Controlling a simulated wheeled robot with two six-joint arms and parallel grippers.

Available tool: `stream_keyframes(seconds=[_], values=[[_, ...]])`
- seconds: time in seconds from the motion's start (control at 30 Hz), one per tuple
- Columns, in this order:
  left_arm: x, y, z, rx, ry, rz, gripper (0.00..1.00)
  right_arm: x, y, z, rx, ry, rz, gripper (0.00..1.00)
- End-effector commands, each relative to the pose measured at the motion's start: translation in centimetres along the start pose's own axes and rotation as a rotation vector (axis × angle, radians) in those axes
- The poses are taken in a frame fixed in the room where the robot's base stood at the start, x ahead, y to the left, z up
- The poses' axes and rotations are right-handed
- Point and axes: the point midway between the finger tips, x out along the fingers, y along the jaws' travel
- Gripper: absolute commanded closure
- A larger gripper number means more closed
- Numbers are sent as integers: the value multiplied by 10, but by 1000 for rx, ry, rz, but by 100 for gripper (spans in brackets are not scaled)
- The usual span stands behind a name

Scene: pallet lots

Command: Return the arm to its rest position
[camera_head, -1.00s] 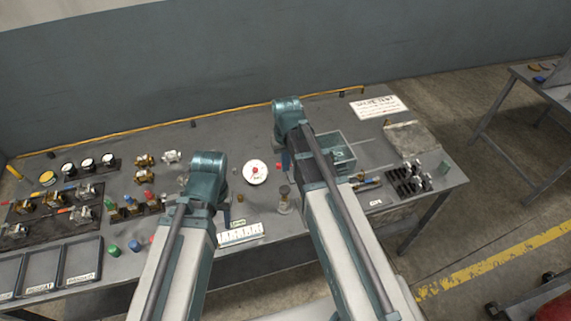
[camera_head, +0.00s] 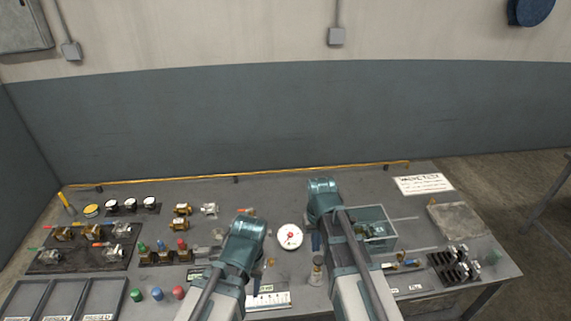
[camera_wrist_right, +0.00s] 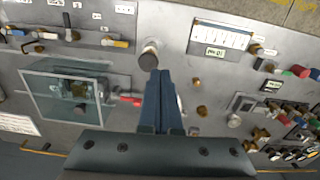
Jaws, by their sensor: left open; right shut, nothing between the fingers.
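My left gripper (camera_head: 256,284) hangs below its teal wrist over the front middle of the grey workbench (camera_head: 345,183). It is open and mostly hidden behind my arm; I see nothing in it. My right gripper (camera_head: 316,241) points down over the bench, between the round white dial with a red centre (camera_head: 290,237) and the clear-walled box (camera_head: 384,217). In the right wrist view its blue fingers (camera_wrist_right: 160,78) are shut together with nothing between them. Their tips are close to a dark-topped round post (camera_wrist_right: 149,55) in that view; I cannot tell the gap.
Valves and gauges crowd the bench's left side, with open trays (camera_head: 67,307) and coloured caps (camera_head: 156,293) in front. A white labelled strip (camera_head: 275,299) lies at the front. The wall (camera_head: 240,125) stands behind.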

Motion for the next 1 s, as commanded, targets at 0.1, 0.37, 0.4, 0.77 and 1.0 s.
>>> stream_keyframes(seconds=[0.1,0.37,0.4,0.77,1.0], values=[[50,4,-3,4,0,-1,53,50,-39,43,-86,-17,27,100],[98,9,-6,10,1,-2,53,96,-85,102,-218,-41,78,100],[101,9,-6,11,1,-2,53,99,-88,107,-228,-43,83,100],[102,9,-6,11,1,-3,53,100,-93,114,-247,-47,92,100],[102,9,-6,11,1,-3,53,100,-93,114,-246,-47,92,100]])
